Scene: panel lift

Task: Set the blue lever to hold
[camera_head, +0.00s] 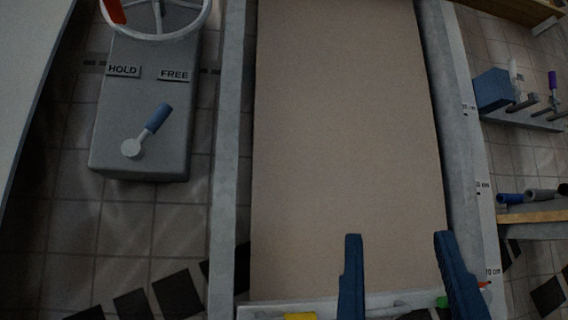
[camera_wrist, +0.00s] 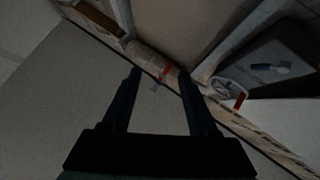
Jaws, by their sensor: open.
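The blue lever (camera_head: 158,118) sits on a grey box (camera_head: 140,110) at the left of the head view. Its pale round pivot is at the lower left, and the blue handle slants up and right, toward the FREE label (camera_head: 174,74). The HOLD label (camera_head: 123,70) is to the left of FREE. A small blue handle also shows on the box in the wrist view (camera_wrist: 284,69). My gripper (camera_head: 398,238) is open and empty, in front of the lower part of the beige panel, well to the right of the lever. Its two dark fingers also show in the wrist view (camera_wrist: 159,73).
A handwheel (camera_head: 160,32) with a red part tops the grey box. The tall beige panel (camera_head: 345,140) stands between grey rails, with a marked scale on the right rail. Shelves with tools (camera_head: 525,115) are at the far right. Tiled wall shows between the box and left rail.

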